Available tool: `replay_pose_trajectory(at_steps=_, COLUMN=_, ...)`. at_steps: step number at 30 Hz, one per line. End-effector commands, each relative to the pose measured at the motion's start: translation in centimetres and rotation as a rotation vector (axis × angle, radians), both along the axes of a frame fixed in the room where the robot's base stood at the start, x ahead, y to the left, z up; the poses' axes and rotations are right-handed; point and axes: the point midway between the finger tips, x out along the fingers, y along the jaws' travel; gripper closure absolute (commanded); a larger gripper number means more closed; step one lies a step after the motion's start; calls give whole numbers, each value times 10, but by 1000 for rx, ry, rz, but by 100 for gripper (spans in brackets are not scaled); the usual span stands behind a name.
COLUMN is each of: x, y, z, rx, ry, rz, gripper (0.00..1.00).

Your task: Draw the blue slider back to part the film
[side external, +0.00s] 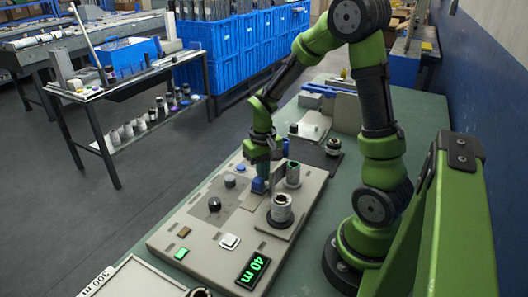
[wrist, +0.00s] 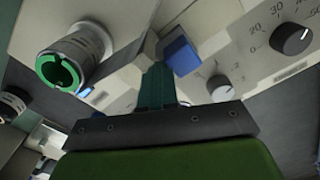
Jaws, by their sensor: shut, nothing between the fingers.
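The blue slider (side external: 258,186) is a small blue block on the beige panel of the wrapper. It also shows in the wrist view (wrist: 181,53), just beyond my fingertips and slightly to their right. My gripper (side external: 263,176) points down at the panel beside the slider. Its green fingers (wrist: 158,82) are together with nothing between them. I cannot tell whether they touch the slider. A roll with a green core (wrist: 62,70) stands left of the fingers in the wrist view. I cannot make out the film at the slider.
Two upright spindles, a rear one (side external: 293,173) and a front one (side external: 281,208), stand close right of my gripper.

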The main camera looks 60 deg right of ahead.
Motion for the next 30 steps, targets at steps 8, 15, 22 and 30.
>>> replay_pose_trajectory(at_steps=8, x=0, y=18, z=0, rx=0, ry=0, rz=4, gripper=100)
replay_pose_trajectory(at_steps=15, x=0, y=32, z=0, rx=0, ry=0, rz=4, gripper=100)
replay_pose_trajectory(at_steps=22, x=0, y=46, z=0, rx=0, ry=0, rz=5, gripper=100)
replay_pose_trajectory(at_steps=30, x=0, y=45, z=0, rx=0, ry=0, rz=0, gripper=100)
